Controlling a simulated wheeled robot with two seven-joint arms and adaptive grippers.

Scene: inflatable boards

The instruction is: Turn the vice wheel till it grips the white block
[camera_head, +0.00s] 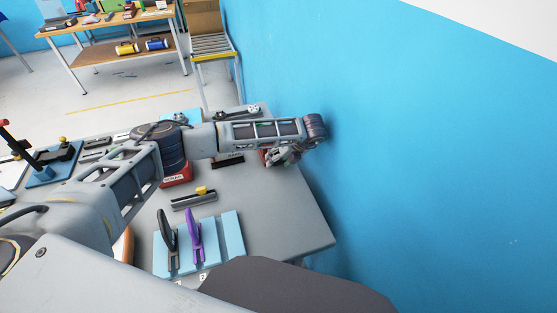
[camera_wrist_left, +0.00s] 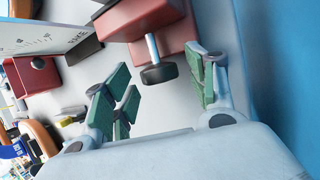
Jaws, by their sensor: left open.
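My left gripper (camera_head: 283,155) hangs from the end of my left arm over the right end of the grey bench. In the left wrist view, my left gripper (camera_wrist_left: 160,92) is open, its green-padded fingers apart. The red vice (camera_wrist_left: 150,18) lies just beyond the fingers, and its dark wheel (camera_wrist_left: 158,74) on a metal shaft shows in the gap between them. I see no grip on the wheel; whether a finger touches it is unclear. In the head view the arm mostly hides the vice. I cannot make out the white block. My right gripper is out of view.
The blue wall (camera_head: 420,150) stands close to the right of the arm. A light blue rack (camera_head: 233,237) with black and purple tools stands on the front of the bench (camera_head: 290,225). A red labelled part (camera_head: 177,179) sits below the arm. Bare bench lies at front right.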

